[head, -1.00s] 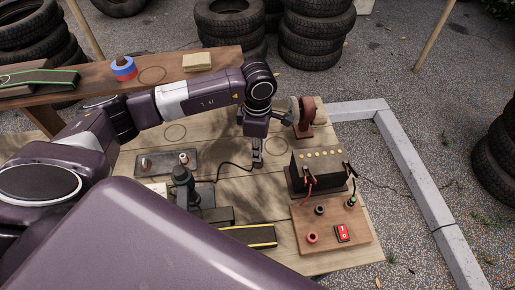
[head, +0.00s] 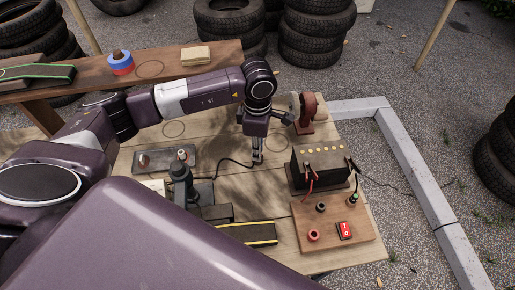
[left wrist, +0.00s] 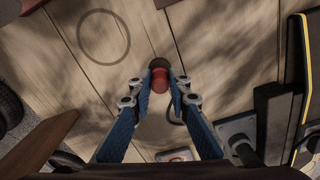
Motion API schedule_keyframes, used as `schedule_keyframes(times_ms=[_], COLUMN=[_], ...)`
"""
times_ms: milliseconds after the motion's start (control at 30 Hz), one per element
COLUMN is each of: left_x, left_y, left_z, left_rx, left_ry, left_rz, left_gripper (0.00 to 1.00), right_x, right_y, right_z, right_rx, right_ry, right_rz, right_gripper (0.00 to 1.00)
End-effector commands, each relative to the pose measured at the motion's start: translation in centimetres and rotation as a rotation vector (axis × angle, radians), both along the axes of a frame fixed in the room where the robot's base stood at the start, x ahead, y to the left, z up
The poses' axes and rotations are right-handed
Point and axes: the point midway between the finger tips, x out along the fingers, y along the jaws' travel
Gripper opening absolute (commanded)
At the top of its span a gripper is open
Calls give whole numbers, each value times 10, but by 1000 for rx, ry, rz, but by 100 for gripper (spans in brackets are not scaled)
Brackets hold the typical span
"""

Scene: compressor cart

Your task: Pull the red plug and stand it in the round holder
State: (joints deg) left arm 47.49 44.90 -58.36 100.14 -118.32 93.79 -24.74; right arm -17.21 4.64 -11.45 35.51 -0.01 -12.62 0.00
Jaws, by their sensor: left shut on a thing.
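The red plug (left wrist: 160,82) is a short red cylinder held between the two blue fingers of my left gripper (left wrist: 162,90) in the left wrist view. A dark round piece (left wrist: 158,64) shows at its far end; I cannot tell whether it is part of the plug or something beneath. In the head view my left gripper (head: 257,157) points down over the plank table, and the plug is too small to make out there. A black cord runs left from the gripper. I cannot pick out the round holder with certainty. My right gripper is not in view.
A black battery-like box (head: 319,168) and a wooden board (head: 334,240) with a red switch (head: 345,230) stand to the right. A dark plate (head: 160,162) with two small posts lies left. A brown-red device (head: 304,118) stands behind the gripper.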

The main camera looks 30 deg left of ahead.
Motion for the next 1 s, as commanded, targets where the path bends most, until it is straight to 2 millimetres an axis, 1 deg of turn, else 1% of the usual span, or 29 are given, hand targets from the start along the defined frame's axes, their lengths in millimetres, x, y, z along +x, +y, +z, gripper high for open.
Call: schedule_keyframes(times_ms=[567,1000], left_x=[0,0], left_y=[0,0], left_z=[-1,-6], left_rx=[0,0], left_ry=[0,0], left_rz=[0,0], left_gripper=[0,0], right_x=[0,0], right_y=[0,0], right_z=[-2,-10], right_rx=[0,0], right_ry=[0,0], right_rz=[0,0], right_gripper=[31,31])
